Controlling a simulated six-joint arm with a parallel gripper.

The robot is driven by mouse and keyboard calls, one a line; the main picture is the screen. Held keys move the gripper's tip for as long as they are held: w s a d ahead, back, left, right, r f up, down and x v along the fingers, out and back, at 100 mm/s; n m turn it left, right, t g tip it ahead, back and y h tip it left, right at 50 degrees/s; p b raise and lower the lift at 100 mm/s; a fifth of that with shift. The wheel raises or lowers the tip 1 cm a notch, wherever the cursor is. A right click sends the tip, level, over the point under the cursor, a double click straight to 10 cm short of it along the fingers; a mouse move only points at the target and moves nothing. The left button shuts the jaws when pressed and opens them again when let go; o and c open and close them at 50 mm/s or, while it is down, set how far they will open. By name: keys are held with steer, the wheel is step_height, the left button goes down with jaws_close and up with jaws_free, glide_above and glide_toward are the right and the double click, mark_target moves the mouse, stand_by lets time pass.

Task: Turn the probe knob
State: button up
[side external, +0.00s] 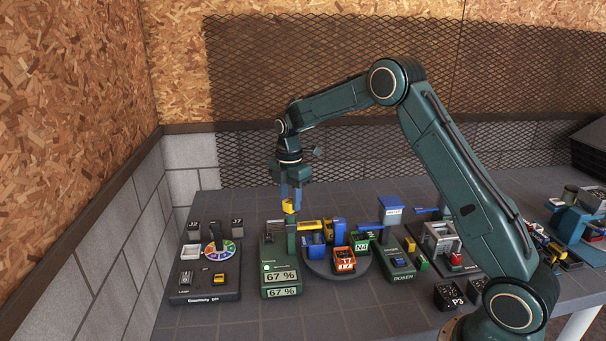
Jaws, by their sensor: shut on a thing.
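My gripper (290,192) points straight down over the green device with the "67 %" displays (281,277). The fingers hide part of the knob's sides.
Left stands a dark panel (196,295) with a coloured dial (219,250). Right of the device, a round turntable (321,269) carries blue, orange and green bins. The doser (398,267) and a blue-topped column (391,211) stand further right. Dark cubes lie near the front edge.

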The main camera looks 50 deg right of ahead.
mark_target(290, 201)
steer(key=n, duration=0.5)
steer(key=shift+r+n, duration=0.1)
steer(key=shift+n, duration=2.5)
steer(key=o, duration=1)
step_height(290, 201, up, 14)
steer(key=shift+f, duration=0.1)
